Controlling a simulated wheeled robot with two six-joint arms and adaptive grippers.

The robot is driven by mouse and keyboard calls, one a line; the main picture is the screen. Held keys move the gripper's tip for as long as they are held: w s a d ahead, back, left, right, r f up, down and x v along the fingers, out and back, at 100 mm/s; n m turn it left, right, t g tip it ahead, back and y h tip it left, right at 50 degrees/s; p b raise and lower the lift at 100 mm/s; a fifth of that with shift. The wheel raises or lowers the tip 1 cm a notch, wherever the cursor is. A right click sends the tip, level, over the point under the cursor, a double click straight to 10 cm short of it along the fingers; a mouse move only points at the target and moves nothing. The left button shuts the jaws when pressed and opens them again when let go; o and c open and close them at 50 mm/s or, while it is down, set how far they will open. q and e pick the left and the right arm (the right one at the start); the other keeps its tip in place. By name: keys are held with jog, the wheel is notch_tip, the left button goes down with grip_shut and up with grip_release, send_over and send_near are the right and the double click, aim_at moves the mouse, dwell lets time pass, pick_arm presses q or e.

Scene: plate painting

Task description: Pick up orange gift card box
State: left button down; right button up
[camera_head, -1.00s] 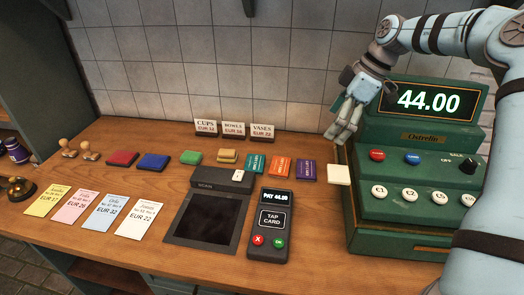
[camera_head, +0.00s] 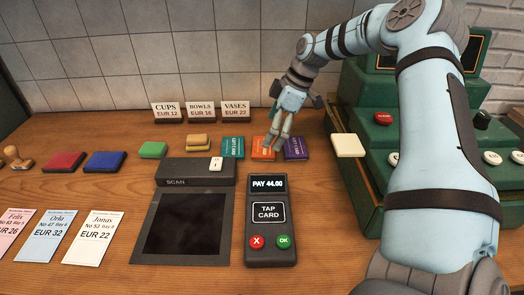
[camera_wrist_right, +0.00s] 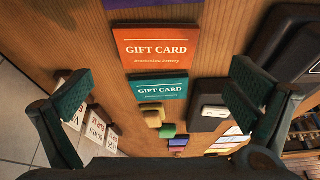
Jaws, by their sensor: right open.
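The orange gift card box (camera_head: 262,150) lies on the wooden counter between the teal gift card box (camera_head: 233,147) and the purple one (camera_head: 296,149). My right gripper (camera_head: 277,141) is just above the orange box and hides part of it in the head view. In the right wrist view the orange box (camera_wrist_right: 153,50) lies between and beyond the open fingers, with the teal box (camera_wrist_right: 160,88) below it and the purple box's edge (camera_wrist_right: 150,3) at the top. The right gripper is open and holds nothing. My left gripper is not in view.
A card reader (camera_head: 268,222) and a scanner (camera_head: 193,173) stand in front of the boxes. Price signs (camera_head: 201,112) stand behind. A cream block (camera_head: 348,146) and the green cash register (camera_head: 357,185) are on the right. Coloured pads (camera_head: 105,162) lie to the left.

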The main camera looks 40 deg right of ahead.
aim_at(264, 148)
jog(key=x, duration=0.2)
jog(key=d+b+x, duration=0.1)
jog(key=x, duration=0.1)
jog(key=shift+a+f, duration=0.1)
jog(key=shift+f, duration=0.3)
jog(key=shift+r, duration=0.1)
jog(key=c, duration=1.1)
